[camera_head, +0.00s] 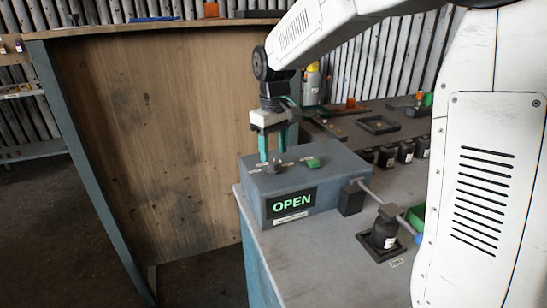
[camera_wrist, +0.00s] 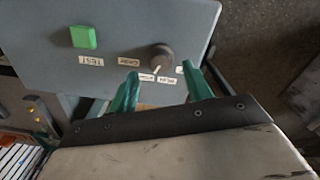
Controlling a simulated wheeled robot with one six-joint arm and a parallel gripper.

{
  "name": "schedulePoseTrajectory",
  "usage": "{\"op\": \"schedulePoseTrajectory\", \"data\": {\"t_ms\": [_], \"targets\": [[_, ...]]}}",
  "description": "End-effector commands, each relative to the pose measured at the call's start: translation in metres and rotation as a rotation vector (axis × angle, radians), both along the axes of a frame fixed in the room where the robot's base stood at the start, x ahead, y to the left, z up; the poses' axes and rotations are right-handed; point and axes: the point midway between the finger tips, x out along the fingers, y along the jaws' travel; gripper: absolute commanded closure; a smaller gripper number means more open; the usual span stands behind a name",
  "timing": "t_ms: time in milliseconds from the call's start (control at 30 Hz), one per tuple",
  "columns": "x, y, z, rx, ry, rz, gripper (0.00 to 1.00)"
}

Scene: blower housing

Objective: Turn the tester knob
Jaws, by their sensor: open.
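The grey tester box (camera_head: 336,176) stands on the bench corner, with a lit sign (camera_head: 291,203) on its front reading OPEN in green. Its top also fills the upper left of the wrist view (camera_wrist: 40,55). The dark round tester knob (camera_head: 273,168) is on the box top, and shows in the wrist view (camera_wrist: 160,57) beside small white labels. A green button (camera_head: 312,162) sits beside it, above a TEST label in the wrist view (camera_wrist: 83,37). My gripper (camera_head: 272,154) points down over the knob. Its green fingers (camera_wrist: 160,70) are open and apart, flanking the knob's near side; contact cannot be told.
A black part (camera_head: 384,233) sits in a square holder right of the box, near a rod from the box's side. Several black parts (camera_head: 387,156) stand in a row behind. A wooden panel (camera_head: 160,140) stands at left. The front bench top (camera_head: 325,262) is clear.

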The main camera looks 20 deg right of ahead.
Motion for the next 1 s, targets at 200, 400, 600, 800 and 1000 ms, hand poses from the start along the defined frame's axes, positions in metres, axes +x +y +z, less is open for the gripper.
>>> {"op": "schedulePoseTrajectory", "data": {"t_ms": [200, 400, 600, 800, 1000], "targets": [[0.0, 0.0, -0.026, 0.0, 0.001, 0.0, 0.5], [0.0, 0.0, -0.03, 0.0, -0.001, -0.001, 0.5], [0.0, 0.0, -0.03, 0.0, -0.001, -0.001, 0.67], [0.0, 0.0, -0.03, 0.0, -0.001, -0.001, 0.95], [0.0, 0.0, -0.03, 0.0, -0.001, -0.02, 0.95]]}}
